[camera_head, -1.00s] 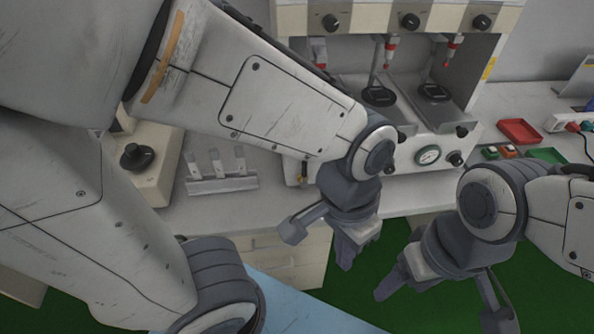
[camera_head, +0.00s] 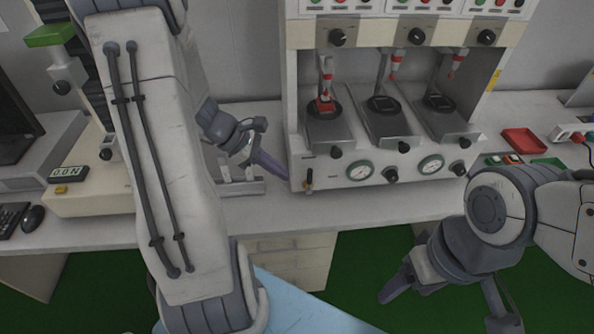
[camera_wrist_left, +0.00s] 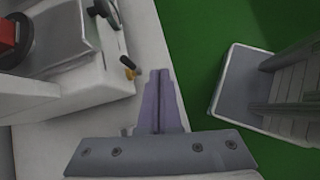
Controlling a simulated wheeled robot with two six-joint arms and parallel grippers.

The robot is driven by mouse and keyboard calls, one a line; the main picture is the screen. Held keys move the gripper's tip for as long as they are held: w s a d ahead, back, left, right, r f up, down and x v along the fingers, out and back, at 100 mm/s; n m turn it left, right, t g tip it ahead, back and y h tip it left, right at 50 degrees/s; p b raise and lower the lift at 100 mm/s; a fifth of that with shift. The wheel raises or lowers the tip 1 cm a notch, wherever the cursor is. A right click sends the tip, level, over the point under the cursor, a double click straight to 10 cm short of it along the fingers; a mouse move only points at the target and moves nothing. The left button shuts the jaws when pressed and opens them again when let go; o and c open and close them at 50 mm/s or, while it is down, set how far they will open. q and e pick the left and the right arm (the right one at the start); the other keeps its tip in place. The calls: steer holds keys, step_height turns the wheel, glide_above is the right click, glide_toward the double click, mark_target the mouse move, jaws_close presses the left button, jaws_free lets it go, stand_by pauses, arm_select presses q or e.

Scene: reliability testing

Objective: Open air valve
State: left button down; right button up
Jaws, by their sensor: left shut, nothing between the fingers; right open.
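The air valve (camera_head: 308,180) is a small lever with a yellowish body and dark end on the lower left front of the white test machine (camera_head: 330,173). In the left wrist view the valve (camera_wrist_left: 128,66) shows as a yellow and black piece on the machine's front. My left gripper (camera_head: 286,173) is shut and empty, with its tips just left of the valve. In the left wrist view its closed fingers (camera_wrist_left: 160,76) lie beside the valve, apparently apart from it. My right gripper (camera_head: 447,305) is open and empty, low in front of the bench.
The machine has several dark knobs and two pressure gauges (camera_head: 360,171) right of the valve. A metal rack (camera_head: 243,187) stands behind my left wrist. Red tray (camera_head: 523,141) lies at right. The bench front (camera_head: 370,208) is clear.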

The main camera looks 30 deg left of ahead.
arm_select(q)
steer(key=a+f+n+t, duration=0.1)
steer(key=a+n+t, duration=0.1)
steer(key=a+n, duration=0.2)
steer(key=a, duration=0.3)
steer(key=shift+s+n+y, duration=0.25)
steer(key=shift+n+y, duration=0.15)
steer(key=shift+a+f, duration=0.1)
glide_toward(310, 182)
step_height(310, 182, down, 3)
steer(key=a, duration=0.1)
steer(key=shift+w+d+f+p, duration=0.15)
steer(key=shift+w+d+p, duration=0.1)
steer(key=shift+w+d, duration=0.5)
steer(key=shift+w+d+f+p, duration=0.15)
steer(key=shift+w+d+p, duration=0.1)
steer(key=shift+w+d, duration=0.45)
